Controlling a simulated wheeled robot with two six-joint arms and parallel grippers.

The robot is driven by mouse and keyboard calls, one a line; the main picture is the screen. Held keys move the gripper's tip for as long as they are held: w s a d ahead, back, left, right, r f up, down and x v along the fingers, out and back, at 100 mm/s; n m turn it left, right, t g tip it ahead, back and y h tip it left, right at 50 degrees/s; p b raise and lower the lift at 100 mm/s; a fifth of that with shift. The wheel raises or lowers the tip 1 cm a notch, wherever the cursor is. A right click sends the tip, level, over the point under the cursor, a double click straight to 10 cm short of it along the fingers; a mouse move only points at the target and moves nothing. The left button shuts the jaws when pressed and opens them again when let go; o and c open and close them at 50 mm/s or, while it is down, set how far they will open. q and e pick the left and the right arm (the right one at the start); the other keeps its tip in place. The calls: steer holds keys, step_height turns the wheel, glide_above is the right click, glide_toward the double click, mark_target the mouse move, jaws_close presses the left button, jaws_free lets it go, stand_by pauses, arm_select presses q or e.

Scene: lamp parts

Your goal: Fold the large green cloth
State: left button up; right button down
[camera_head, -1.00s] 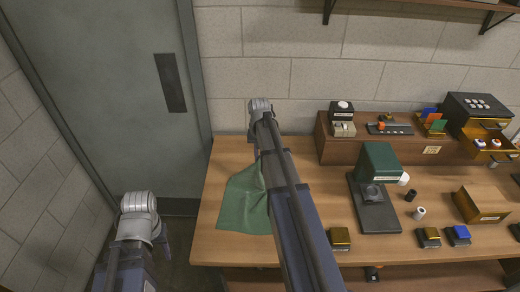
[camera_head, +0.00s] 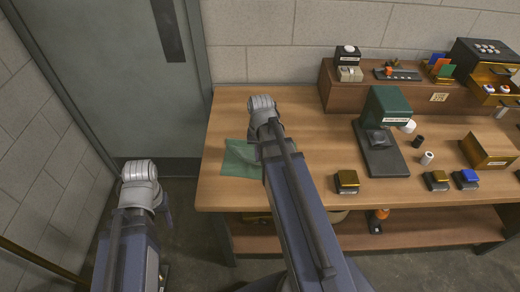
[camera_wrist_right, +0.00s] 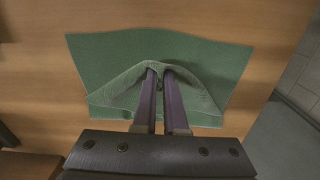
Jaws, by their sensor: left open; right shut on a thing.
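The large green cloth (camera_head: 240,160) lies near the left end of the wooden table, partly hidden behind my right arm in the head view. In the right wrist view, my right gripper (camera_wrist_right: 161,68) is shut on the cloth (camera_wrist_right: 110,52). The held part is raised into a peak and drawn over the flat part behind it. In the head view my right gripper's fingertips are hidden by its own arm. My left gripper (camera_head: 160,204) is open and empty, left of the table and apart from the cloth; its fingertips are hard to make out.
A small gold-topped block (camera_head: 347,181) sits at the front edge. A wooden riser (camera_head: 400,97) holds small parts at the back. The tabletop between cloth and device is mostly clear.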

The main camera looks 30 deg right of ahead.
arm_select(q)
steer(key=shift+s+a+f+b, duration=0.15)
steer(key=shift+f+b, duration=0.25)
steer(key=shift+f, duration=0.25)
steer(key=shift+a+f+b, duration=0.1)
steer(key=shift+f+b, duration=0.25)
steer(key=shift+f, duration=0.25)
arm_select(e)
steer(key=shift+s+a+f, duration=0.3)
steer(key=shift+s+f, duration=0.15)
steer(key=shift+f, duration=0.15)
steer(key=shift+s+a+f, duration=0.25)
steer(key=shift+s+f, duration=0.15)
steer(key=shift+f, duration=0.2)
jaws_free()
steer(key=shift+s, duration=0.15)
